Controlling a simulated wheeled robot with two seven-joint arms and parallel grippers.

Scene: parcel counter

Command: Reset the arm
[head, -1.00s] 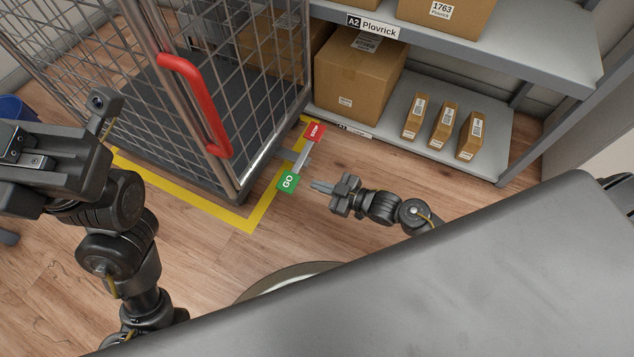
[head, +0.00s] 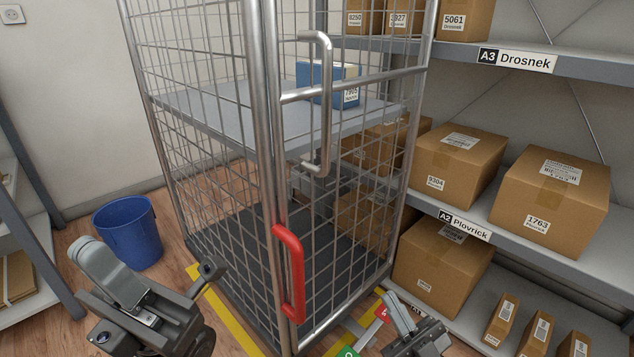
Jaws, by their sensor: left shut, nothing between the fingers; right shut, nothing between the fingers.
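My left gripper (head: 98,258) is at the lower left, its grey fingers together and empty, pointing up and left towards the blue bin. My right gripper (head: 396,305) is at the bottom, right of the wire cage trolley (head: 268,170). Its pale fingers are together and empty, in front of a large carton on the lower shelf. It partly covers the red end (head: 383,313) of the trolley's pedal bar. The green GO end (head: 348,352) is cut off by the bottom edge. Most of both arms is out of view.
The trolley has a red handle (head: 291,275) and holds a blue box (head: 328,82) on its shelf. A blue bin (head: 128,232) stands left. Shelving with cartons (head: 550,200) fills the right. Yellow floor tape (head: 238,325) runs around the trolley.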

